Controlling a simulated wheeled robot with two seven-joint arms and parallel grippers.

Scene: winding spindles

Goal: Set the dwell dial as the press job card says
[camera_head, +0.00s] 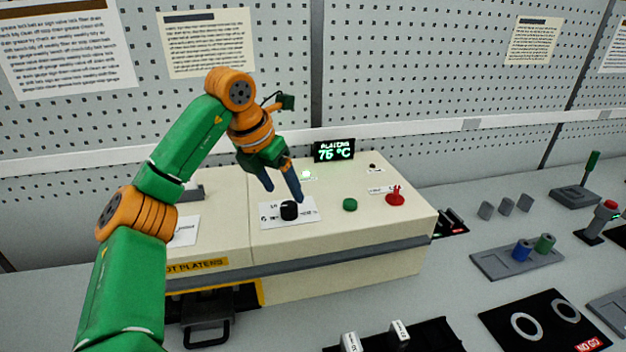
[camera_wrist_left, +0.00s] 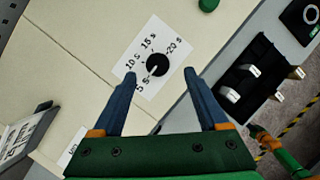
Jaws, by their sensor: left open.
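The dwell dial (camera_head: 289,211) is a black round knob on a white scale plate (camera_head: 270,219) on the cream press top. In the left wrist view the dial (camera_wrist_left: 157,65) is ringed by marks 5 s, 10 s, 15 s and 20 s. Its small white pointer appears turned toward 5 s. My left gripper (camera_head: 284,195) is open just above the dial. In the left wrist view its fingers (camera_wrist_left: 158,72) appear on either side of the dial, apart from it. A white card (camera_head: 184,231) lies on the press, partly behind my arm; its text is unreadable. My right gripper is out of view.
A green button (camera_head: 350,205) and a red knob (camera_head: 396,196) sit right of the dial. Printed sheets (camera_head: 207,43) hang on the pegboard. A grey holder with blue and green spools (camera_head: 522,250) stands right of the press.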

